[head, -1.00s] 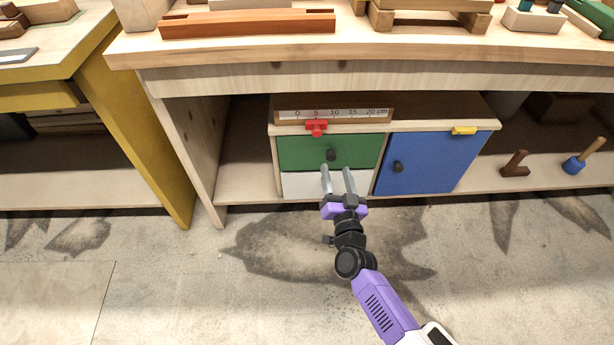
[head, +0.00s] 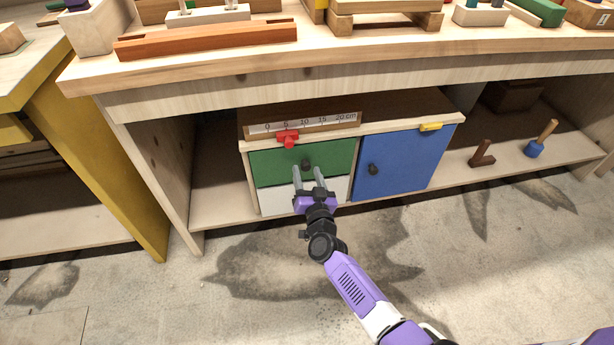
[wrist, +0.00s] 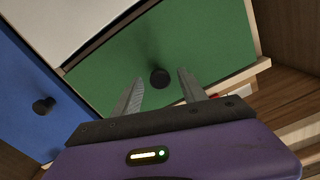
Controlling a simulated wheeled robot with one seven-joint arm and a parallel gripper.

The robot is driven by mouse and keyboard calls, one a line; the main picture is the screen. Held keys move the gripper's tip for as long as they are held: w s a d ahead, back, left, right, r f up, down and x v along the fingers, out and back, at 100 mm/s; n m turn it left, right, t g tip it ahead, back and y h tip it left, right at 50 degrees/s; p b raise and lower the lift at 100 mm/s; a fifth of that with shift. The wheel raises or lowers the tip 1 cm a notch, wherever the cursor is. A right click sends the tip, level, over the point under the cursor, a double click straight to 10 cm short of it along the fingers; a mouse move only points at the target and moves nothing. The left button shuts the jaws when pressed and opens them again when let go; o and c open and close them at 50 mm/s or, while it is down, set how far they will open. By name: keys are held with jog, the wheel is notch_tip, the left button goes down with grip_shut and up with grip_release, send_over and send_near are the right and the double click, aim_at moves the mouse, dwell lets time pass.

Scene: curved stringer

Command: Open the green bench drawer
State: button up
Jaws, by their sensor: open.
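The green drawer (head: 277,165) is closed, set in a small cabinet under the workbench, with a dark round knob (head: 306,165) at its middle. In the wrist view the green drawer front (wrist: 205,45) fills the middle and its knob (wrist: 160,78) shows between the finger tips. My gripper (head: 308,172) is open and empty. Its two fingers point at the drawer front just below the knob in the head view, one on each side of it in the wrist view. I cannot tell how far the tips reach along the knob.
A white drawer (head: 277,199) lies below the green one, and a blue door (head: 405,163) with a dark knob is to the right. A red slider (head: 287,138) on a ruler strip and a yellow piece (head: 431,127) sit along the cabinet's top edge. The bench top overhangs above.

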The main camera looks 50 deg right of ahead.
jog(key=shift+w+d, duration=0.15)
jog(key=shift+c, duration=0.4)
grip_shut()
dwell(1.0)
